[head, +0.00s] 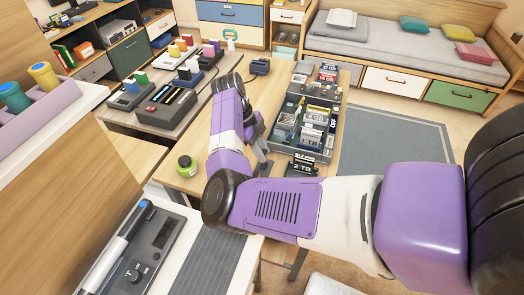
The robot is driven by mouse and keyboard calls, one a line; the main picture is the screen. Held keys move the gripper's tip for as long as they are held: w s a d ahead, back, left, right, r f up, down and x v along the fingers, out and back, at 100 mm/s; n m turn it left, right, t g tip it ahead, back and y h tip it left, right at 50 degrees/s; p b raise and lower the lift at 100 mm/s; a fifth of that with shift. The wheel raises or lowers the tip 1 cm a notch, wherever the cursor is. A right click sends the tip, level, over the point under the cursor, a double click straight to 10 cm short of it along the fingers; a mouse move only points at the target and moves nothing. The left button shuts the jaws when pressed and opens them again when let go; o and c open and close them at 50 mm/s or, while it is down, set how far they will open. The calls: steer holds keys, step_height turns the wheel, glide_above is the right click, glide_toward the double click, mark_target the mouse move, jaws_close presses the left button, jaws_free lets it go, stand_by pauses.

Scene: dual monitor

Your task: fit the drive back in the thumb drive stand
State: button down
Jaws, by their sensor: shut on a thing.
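My gripper (262,158) points down over the wooden desk, left of the grey organizer bin, partly hidden by my purple and white arm. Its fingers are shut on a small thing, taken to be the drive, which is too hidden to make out. Several dark stands with coloured upright pieces are on the table at the upper left, among them one with a green piece (128,97) and one with white and green pieces (185,78). I cannot tell which of them is the thumb drive stand.
The grey bin (326,152) holds several labelled packs, with a black 2 TB pack (300,168) at its near end. A green round object (186,167) sits left of my arm. A dark slotted box (168,108) stands on the left table. A small dark-blue device (260,66) is behind.

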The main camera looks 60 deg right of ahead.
steer(key=shift+f+b, duration=0.45)
steer(key=shift+f, duration=0.15)
steer(key=c, duration=1.1)
jaws_free()
steer(key=v, duration=0.8)
steer(key=shift+b, duration=0.4)
steer(key=shift+f, duration=0.1)
